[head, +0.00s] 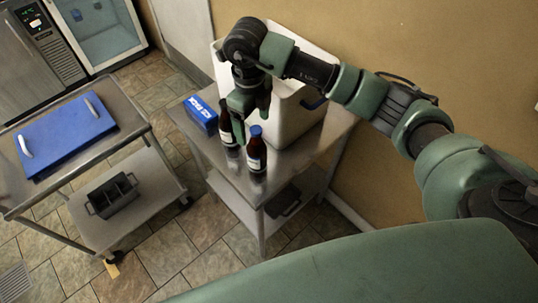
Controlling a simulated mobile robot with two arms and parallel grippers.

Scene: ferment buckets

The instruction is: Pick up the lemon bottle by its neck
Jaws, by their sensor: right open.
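Two dark bottles with pale labels stand upright on the small steel table in the head view. One bottle (228,135) is at the left, its upper part close to my gripper. The other bottle (256,154) has a blue cap and stands just to its right and nearer. I cannot tell from the labels which is the lemon one. My right gripper (249,112) points down, open, just above and behind the bottles, by the left bottle's neck. I see no bottle held in it. My left gripper is out of view.
A large white bin (297,118) stands right behind the bottles on the steel table (203,152). A blue ice pack box (201,115) is to their left. A cart at left carries a blue case (64,135) and a dark caddy (113,194). Tiled floor lies between.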

